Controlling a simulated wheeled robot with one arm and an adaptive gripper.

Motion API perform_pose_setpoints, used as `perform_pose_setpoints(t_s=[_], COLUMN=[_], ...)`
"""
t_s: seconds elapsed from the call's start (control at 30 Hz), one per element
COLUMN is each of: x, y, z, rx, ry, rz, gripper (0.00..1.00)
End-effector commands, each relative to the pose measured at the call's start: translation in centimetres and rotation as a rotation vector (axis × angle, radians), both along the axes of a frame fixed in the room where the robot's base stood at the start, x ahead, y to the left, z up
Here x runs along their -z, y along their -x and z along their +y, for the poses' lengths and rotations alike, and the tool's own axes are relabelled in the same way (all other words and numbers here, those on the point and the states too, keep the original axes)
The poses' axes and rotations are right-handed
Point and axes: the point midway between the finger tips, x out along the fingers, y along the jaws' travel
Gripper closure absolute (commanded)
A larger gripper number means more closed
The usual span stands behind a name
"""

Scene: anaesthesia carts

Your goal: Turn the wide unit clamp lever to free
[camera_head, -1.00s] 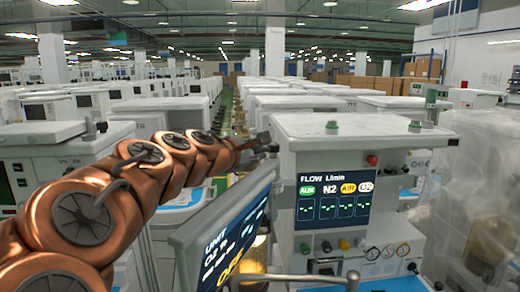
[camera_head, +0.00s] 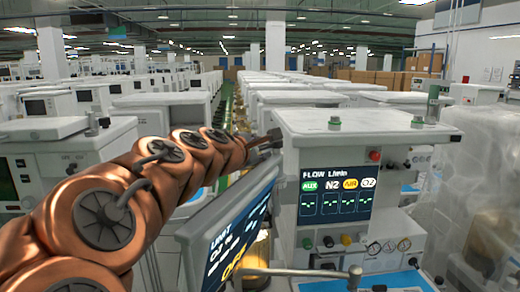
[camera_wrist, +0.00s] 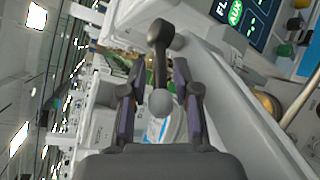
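The wide unit, a white cart (camera_head: 370,125) with a FLOW L/min panel (camera_head: 335,190), stands right of centre in the head view. In the wrist view a dark grey lever (camera_wrist: 160,65) has a round hub at its top and a lighter ball end (camera_wrist: 161,103). The wrist view shows my gripper (camera_wrist: 160,98) open, its fingers apart on either side of the lever's ball end, with gaps visible. In the head view my gripper (camera_head: 266,142) is at the cart's upper left corner. It looks small and dark there, and the lever is not clear.
A tilted monitor (camera_head: 230,235) stands close below my arm, left of the cart. A grey rail (camera_head: 300,271) crosses the front. Rows of other carts (camera_head: 70,145) fill the left and back. A plastic-wrapped unit (camera_head: 495,190) stands on the right.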

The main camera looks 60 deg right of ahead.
Motion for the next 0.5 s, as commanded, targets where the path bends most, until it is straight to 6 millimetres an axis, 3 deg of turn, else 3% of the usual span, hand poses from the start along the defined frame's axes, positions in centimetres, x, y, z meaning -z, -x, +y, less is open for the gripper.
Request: perform_pose_setpoints(t_s=[0.5], x=[-0.11], y=[0.05], z=[0.6], rx=[0.001], ry=[0.0], rz=[0.0], gripper=[0.61])
